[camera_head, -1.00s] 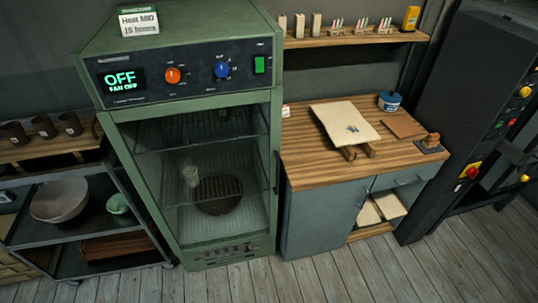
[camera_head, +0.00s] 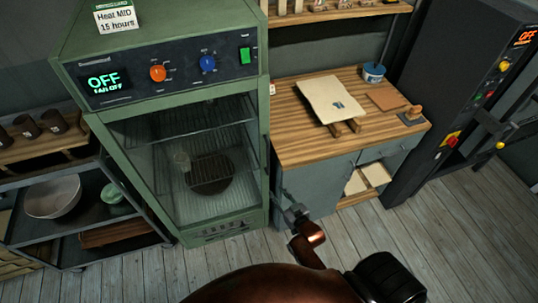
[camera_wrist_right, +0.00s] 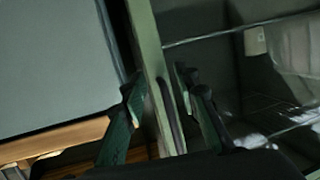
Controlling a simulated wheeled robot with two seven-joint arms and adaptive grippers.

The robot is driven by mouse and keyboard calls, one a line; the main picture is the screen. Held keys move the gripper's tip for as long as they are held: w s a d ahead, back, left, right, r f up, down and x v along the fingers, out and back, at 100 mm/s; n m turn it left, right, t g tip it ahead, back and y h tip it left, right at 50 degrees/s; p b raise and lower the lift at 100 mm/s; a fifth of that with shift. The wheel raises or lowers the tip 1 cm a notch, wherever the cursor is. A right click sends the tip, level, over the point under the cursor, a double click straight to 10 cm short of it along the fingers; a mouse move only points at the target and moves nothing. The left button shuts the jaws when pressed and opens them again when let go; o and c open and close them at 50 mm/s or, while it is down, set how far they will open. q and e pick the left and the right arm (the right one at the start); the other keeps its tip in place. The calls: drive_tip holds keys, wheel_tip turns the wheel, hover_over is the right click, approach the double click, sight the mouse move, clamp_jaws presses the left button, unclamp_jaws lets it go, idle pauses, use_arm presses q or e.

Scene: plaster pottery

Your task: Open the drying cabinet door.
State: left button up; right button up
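The green drying cabinet (camera_head: 232,222) stands at centre left, and its glass door (camera_head: 215,145) looks closed. A beaker and a dark round item on a rack show through the glass. My right gripper (camera_head: 292,212) is low, just right of the door's handle edge. In the right wrist view its two fingers (camera_wrist_right: 160,100) are apart, with the green door edge (camera_wrist_right: 149,75) and the dark upright handle (camera_wrist_right: 168,115) between them. I see no clear grip on the handle. My left gripper is out of view.
A workbench (camera_head: 290,140) with a board and blue tin stands right of the cabinet. A cart (camera_head: 75,245) with bowls stands on the left. A dark machine (camera_head: 420,120) is at the right. The plank floor in front looks clear.

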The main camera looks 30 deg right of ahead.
sight(269, 159)
wheel_tip(269, 159, up, 15)
drive_tip(key=w+t, duration=0.2)
drive_tip(key=t, duration=0.1)
drive_tip(key=w, duration=0.4)
drive_tip(key=w+d+p, duration=0.1)
drive_tip(key=w, duration=0.1)
drive_tip(key=shift+w+f, duration=0.25)
drive_tip(key=shift+w, duration=0.65)
drive_tip(key=shift+c, duration=0.5)
clamp_jaws()
